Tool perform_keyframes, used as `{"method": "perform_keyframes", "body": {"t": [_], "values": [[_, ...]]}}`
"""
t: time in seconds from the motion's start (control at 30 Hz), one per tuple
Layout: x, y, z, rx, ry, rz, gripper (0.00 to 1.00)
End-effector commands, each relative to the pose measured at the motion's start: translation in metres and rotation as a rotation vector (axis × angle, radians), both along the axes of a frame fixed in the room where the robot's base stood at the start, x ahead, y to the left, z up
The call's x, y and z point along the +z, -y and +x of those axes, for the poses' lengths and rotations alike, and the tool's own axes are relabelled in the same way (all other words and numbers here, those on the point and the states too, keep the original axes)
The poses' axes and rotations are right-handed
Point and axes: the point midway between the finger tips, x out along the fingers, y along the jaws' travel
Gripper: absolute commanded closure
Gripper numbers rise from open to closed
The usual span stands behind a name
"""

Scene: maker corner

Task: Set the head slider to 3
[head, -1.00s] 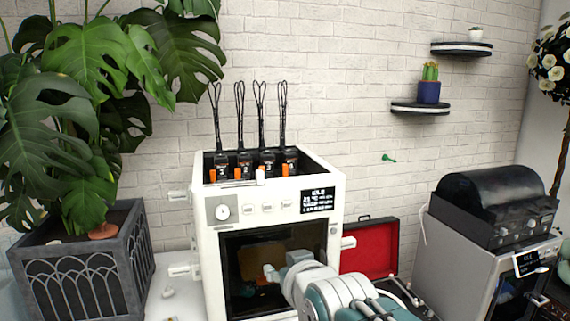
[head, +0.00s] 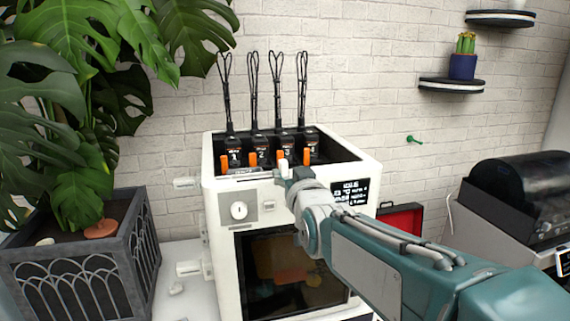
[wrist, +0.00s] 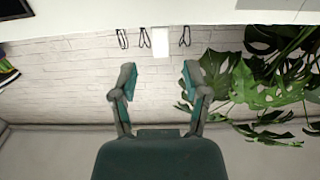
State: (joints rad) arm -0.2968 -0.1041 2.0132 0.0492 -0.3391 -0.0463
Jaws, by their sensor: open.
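The white printer (head: 222,205) has several black heads in its open top, numbered 1 to 4 from left to right. A white slider knob (head: 284,164) stands at its front top edge. In the head view it lines up with head 3 (head: 287,147), but I cannot tell its exact setting from this angle. My gripper (head: 283,174) is at the front edge, just below the knob. In the wrist view my gripper (wrist: 160,80) is open and empty, and the white knob (wrist: 161,42) shows centred beyond the fingertips, seemingly apart from them.
Orange tabs (head: 222,165) stand by the heads. A dial (head: 238,211) and a screen (head: 350,191) are on the printer's front. A potted plant (head: 75,235) stands left, its leaves reaching towards the printer. A black-lidded machine (head: 515,200) stands right. A shelf (head: 450,85) is on the wall.

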Motion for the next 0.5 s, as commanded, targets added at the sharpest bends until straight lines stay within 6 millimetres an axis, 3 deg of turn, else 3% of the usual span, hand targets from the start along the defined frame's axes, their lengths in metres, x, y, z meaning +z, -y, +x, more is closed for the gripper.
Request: {"method": "perform_keyframes", "body": {"t": [0.23,0.5], "values": [[-0.001,-0.010,0.037,0.000,-0.001,0.000,0.40],[0.000,-0.013,0.052,0.000,0.000,0.001,0.40]]}}
